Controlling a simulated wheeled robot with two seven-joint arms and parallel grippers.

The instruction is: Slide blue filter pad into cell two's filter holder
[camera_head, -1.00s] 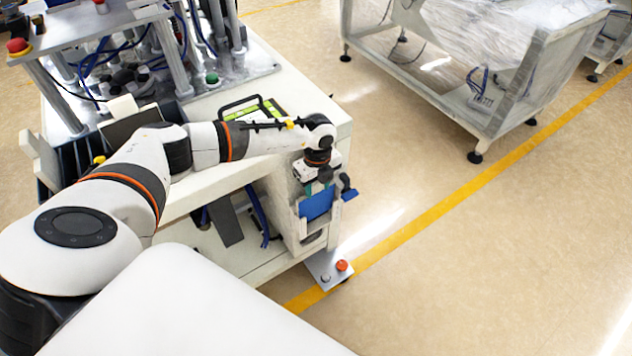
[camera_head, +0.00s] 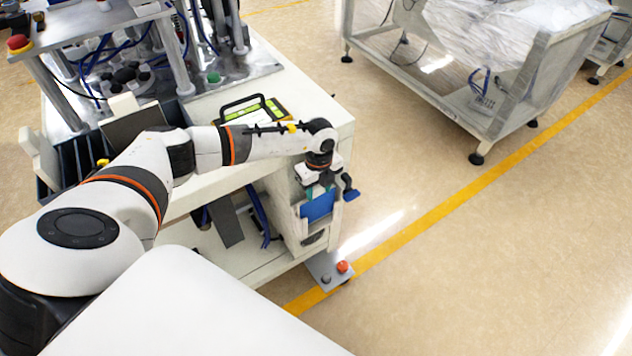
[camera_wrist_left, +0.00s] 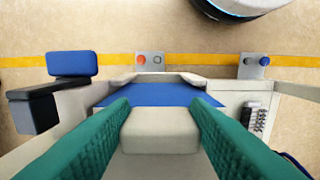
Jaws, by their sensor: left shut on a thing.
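My left gripper (camera_head: 320,187) points down at the front corner of the white cabinet. Its green fingers (camera_wrist_left: 160,135) are shut on a pale block at the top of the blue filter pad (camera_head: 318,206). The pad's blue part shows beyond that block in the left wrist view (camera_wrist_left: 160,97). The pad is between the pale side walls of the filter holder (camera_head: 297,222), and the holder's rim shows around it in the wrist view (camera_wrist_left: 185,79). The pad's lower edge and how deep it sits are hidden. My right gripper is not in view.
A dark lever with a blue end (camera_head: 351,194) stands beside the holder, and its blue end (camera_wrist_left: 72,64) is at the left in the wrist view. A plate with a red button (camera_head: 342,267) is below. A green-and-black case (camera_head: 255,112) lies on the cabinet top.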

